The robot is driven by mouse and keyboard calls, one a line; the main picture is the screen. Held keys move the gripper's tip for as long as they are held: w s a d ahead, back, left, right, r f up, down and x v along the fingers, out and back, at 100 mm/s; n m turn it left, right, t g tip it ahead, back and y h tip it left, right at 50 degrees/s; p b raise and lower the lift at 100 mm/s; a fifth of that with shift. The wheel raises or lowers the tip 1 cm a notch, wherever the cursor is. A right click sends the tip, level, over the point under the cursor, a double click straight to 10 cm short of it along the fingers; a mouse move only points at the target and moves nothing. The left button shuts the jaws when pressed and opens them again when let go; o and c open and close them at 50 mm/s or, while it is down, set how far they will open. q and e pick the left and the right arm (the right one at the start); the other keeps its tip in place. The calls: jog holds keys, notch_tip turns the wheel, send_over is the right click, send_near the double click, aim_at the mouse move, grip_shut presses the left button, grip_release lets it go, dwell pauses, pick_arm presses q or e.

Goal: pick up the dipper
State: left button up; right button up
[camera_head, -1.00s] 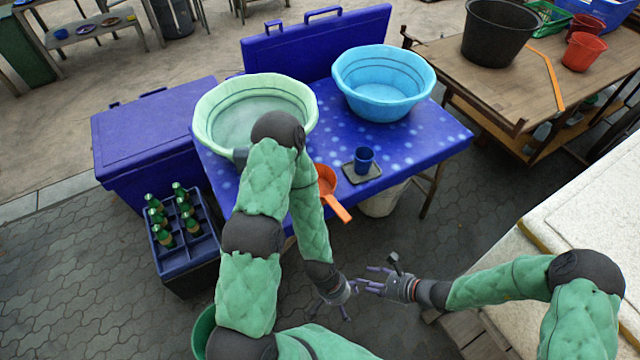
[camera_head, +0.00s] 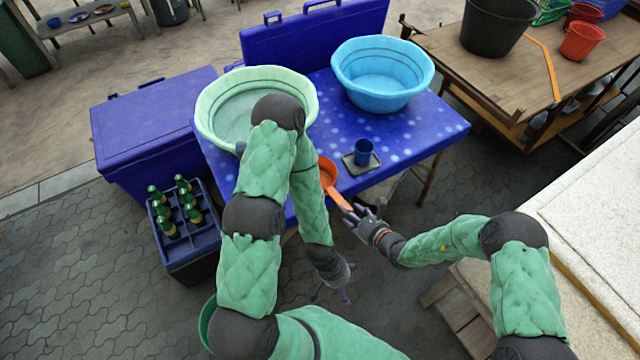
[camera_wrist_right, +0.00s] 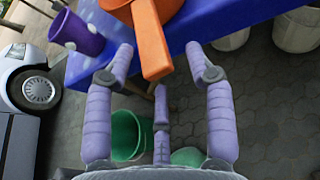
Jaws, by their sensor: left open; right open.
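The orange dipper (camera_head: 327,172) lies at the front edge of the blue spotted table (camera_head: 420,128), its handle sticking out past the edge. My left arm hides part of its bowl. My right gripper (camera_head: 354,214) is open at the handle's end. In the right wrist view, the dipper's handle (camera_wrist_right: 152,45) points down between the spread fingers of the right gripper (camera_wrist_right: 160,65), with space visible on both sides. My left gripper (camera_head: 335,287) is open and empty, low in front of the table.
A blue cup (camera_head: 363,152) on a small dark tray (camera_head: 373,167) stands right of the dipper. A pale green basin (camera_head: 212,95) and a light blue basin (camera_head: 383,72) stand behind. A bottle crate (camera_head: 185,245) is at left. A pale counter (camera_head: 590,225) is at right.

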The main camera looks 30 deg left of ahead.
aim_at(340, 200)
jog(key=a, duration=0.1)
jog(key=w+a, duration=0.1)
jog(key=a, duration=0.1)
jog(key=w+a+b, duration=0.1)
jog(key=shift+a, duration=0.4)
jog(key=shift+w+a+f, duration=0.2)
jog(key=shift+w+a, duration=0.05)
jog(key=shift+a, duration=0.05)
grip_shut()
